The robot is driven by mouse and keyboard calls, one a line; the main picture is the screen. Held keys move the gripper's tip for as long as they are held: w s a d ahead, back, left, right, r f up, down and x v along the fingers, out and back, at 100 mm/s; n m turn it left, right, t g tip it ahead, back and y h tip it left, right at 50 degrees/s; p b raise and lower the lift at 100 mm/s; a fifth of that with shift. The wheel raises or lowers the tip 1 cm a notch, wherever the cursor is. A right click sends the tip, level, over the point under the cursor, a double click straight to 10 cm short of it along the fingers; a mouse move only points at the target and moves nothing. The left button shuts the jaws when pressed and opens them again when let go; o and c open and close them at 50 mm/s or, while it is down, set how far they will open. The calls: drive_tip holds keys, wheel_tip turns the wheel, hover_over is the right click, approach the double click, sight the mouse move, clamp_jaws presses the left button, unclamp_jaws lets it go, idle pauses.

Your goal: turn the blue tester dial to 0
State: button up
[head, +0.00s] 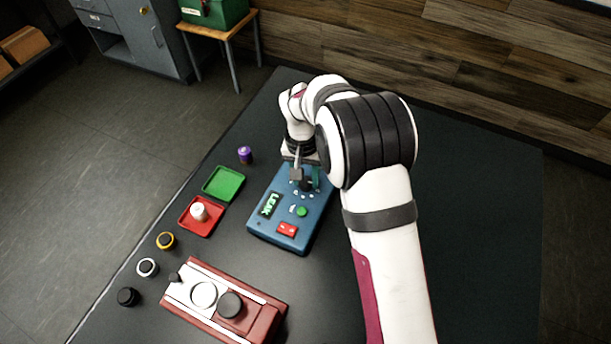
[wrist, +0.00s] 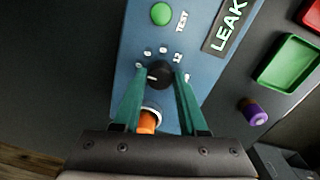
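The blue tester (head: 289,222) lies on the dark table, with a lit display reading LEAK (wrist: 229,27). Its black dial (wrist: 159,73) shows in the wrist view, with small white labels around its far side; one reads 12, the others are too small to read. A pale mark on the dial points to the left in that view. My gripper (wrist: 161,72) has its two teal fingers on either side of the dial, with what look like narrow gaps, so it seems open. In the head view my gripper (head: 305,178) partly covers the dial.
An orange piece (wrist: 147,122) sits in a round socket beside the dial, between my fingers.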

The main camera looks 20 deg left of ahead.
drive_tip(key=o, duration=0.4)
drive_tip(key=shift+o, duration=0.2)
wheel_tip(320, 180, up, 16)
drive_tip(key=shift+a, duration=0.35)
drive_tip(key=shift+f, duration=0.1)
